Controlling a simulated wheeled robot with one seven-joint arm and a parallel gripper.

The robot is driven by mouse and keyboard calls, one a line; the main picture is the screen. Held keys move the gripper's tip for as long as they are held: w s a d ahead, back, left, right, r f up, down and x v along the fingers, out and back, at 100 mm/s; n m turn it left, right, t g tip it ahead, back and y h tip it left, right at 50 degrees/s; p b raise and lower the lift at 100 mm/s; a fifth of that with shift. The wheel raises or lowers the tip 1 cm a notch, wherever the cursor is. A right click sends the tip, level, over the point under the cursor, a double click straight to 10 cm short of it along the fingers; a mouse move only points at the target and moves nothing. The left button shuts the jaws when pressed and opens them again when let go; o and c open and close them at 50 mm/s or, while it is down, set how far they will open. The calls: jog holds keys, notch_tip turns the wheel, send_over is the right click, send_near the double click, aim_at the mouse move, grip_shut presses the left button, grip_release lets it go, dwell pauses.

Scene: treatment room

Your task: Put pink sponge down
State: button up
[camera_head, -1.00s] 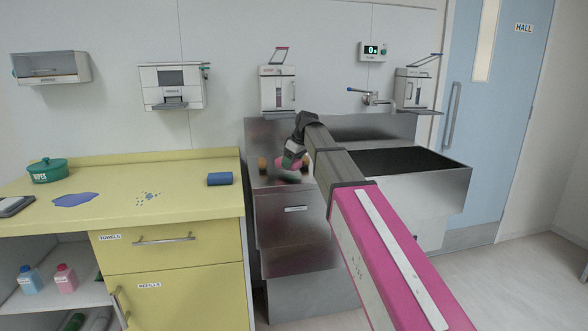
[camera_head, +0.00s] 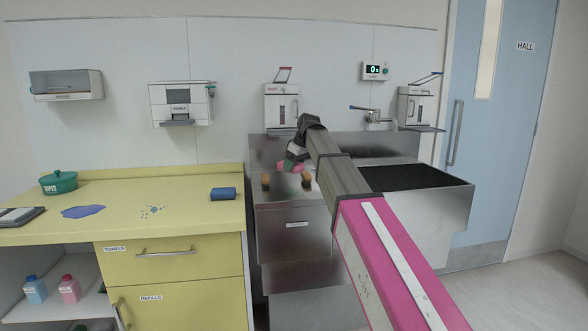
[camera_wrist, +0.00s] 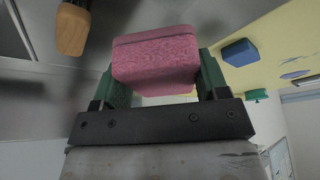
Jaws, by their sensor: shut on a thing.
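The pink sponge (camera_wrist: 155,60) is held between the green fingers of my gripper (camera_wrist: 159,68) in the wrist view. It is a pink block, and both fingers are against its sides. In the head view the sponge (camera_head: 291,167) shows small and partly covered below the gripper (camera_head: 293,161). It is over the steel counter (camera_head: 285,199) to the left of the sink, near two brown objects (camera_head: 266,180). I cannot tell the exact gap between the sponge and the steel.
A brown wooden-looking piece (camera_wrist: 72,30) is close to the sponge in the wrist view. A dispenser (camera_head: 282,106) hangs behind the gripper.

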jog(key=s+a+r+n+g, duration=0.15)
jog(key=s+a+n, duration=0.35)
jog(key=s+a, duration=2.25)
send_over(221, 210)
jog(key=d, duration=0.1)
jog(key=shift+y, duration=0.3)
jog(key=f, duration=0.7)
jog(key=shift+s+d+f, duration=0.1)
jog(key=shift+s+d, duration=0.05)
jog(key=shift+s, duration=0.1)
jog(key=shift+w+f, duration=0.1)
jog(key=shift+f, duration=1.95)
jog(key=shift+d+f, duration=0.1)
jog(key=shift+f, duration=0.05)
jog(key=o, duration=0.9)
